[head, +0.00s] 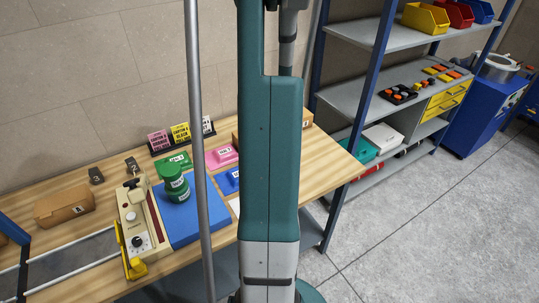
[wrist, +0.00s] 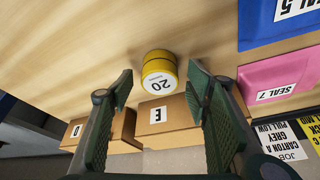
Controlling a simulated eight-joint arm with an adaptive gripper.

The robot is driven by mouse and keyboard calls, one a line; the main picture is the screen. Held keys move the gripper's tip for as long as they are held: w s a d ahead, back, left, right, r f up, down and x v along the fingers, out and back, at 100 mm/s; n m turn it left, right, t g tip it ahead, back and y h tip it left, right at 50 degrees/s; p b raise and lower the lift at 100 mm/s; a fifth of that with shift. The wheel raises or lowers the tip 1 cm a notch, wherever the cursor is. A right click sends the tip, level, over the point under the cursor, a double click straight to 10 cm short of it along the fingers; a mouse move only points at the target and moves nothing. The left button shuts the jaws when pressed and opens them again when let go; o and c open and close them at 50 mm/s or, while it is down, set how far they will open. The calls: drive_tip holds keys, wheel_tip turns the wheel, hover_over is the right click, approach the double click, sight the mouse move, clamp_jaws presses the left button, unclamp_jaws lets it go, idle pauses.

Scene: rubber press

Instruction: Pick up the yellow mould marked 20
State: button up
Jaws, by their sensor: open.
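The yellow mould marked 20 (wrist: 158,72) stands on the wooden table (wrist: 90,30) in the wrist view, a round stack with a white label on the face towards the camera. My gripper (wrist: 158,82) is open, with its two dark green fingers to the left and right of the mould in the picture. Nothing is held between the fingers. I cannot tell how far the fingertips are from the mould. In the head view my own teal arm hides the mould and the gripper.
Cardboard box E (wrist: 175,110) is close beside the mould, with box D (wrist: 95,128) to its left. Blue SEAL 5 (wrist: 262,28) and pink SEAL 7 (wrist: 268,80) packets lie right. Green moulds (head: 174,183) stand on a blue mat (head: 190,225). Bare wood lies left of the mould.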

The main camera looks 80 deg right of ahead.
drive_tip(key=shift+d+f, duration=0.1)
drive_tip(key=shift+f, duration=0.3)
idle(0.3)
drive_tip(key=c, duration=1.1)
drive_tip(key=shift+r, duration=0.1)
drive_tip(key=shift+r, duration=4.95)
